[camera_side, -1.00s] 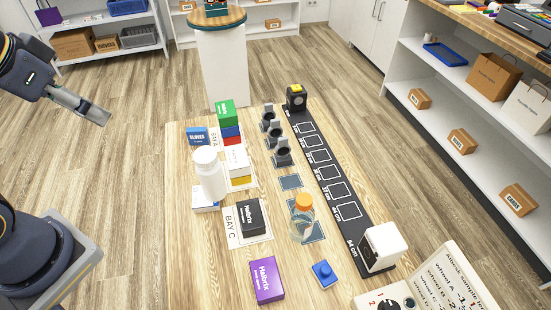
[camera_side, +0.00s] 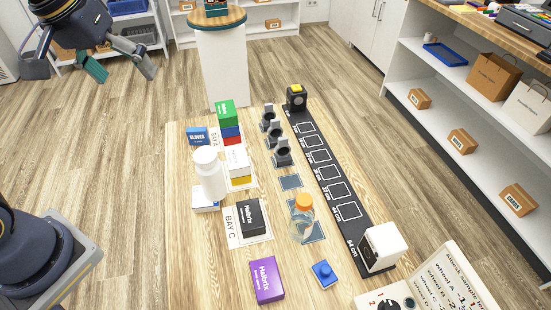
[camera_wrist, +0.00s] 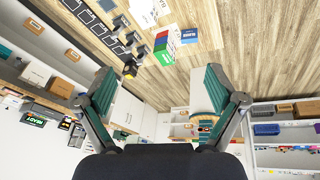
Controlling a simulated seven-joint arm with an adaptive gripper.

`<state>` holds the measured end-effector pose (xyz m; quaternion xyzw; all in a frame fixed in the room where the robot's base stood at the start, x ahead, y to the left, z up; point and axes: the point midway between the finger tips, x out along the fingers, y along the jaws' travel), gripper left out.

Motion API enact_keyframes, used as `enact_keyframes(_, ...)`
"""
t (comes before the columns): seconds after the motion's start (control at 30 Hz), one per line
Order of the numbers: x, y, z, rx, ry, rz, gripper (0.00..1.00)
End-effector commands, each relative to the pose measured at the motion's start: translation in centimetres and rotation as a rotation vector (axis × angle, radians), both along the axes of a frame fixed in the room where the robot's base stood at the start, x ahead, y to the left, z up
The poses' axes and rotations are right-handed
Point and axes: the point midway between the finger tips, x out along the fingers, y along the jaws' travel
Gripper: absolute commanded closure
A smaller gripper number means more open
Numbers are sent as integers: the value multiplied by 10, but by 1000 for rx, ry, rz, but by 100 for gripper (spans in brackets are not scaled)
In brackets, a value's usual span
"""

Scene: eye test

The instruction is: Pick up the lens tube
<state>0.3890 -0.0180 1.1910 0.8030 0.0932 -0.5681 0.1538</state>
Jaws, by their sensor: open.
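I cannot pick out a lens tube for certain. The likeliest things are three small black-and-grey pieces with round openings, standing in a row left of the black rail (camera_side: 350,229). They are a near one (camera_side: 282,156), a middle one (camera_side: 274,132) and a far one (camera_side: 268,113). They also show at the upper left in the wrist view, one of them here (camera_wrist: 140,51). My gripper (camera_side: 120,70) is open and empty at the upper left, in the air well away from the table. Its two teal fingers stand apart in the wrist view (camera_wrist: 158,80).
On the table (camera_side: 182,262) stand a white bottle (camera_side: 210,178), an orange-capped clear bottle (camera_side: 302,222), stacked coloured boxes (camera_side: 230,131), a black box (camera_side: 250,217), a purple box (camera_side: 266,280) and a blue piece (camera_side: 324,274). A white cube (camera_side: 383,247) sits at the rail's near end.

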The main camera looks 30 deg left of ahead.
Motion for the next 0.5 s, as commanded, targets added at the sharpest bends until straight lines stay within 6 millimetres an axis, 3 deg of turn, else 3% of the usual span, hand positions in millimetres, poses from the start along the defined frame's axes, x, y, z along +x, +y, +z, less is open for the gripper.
enact_keyframes(0.1, 39, -19, -25, -9, 122, 33, 6)
enact_keyframes(0.2, 61, -34, -52, 1, 210, 36, 6)
enact_keyframes(0.3, 72, -46, -77, 20, 278, 11, 6)
enact_keyframes(0.5, 71, -57, -110, 43, 351, -18, 6)
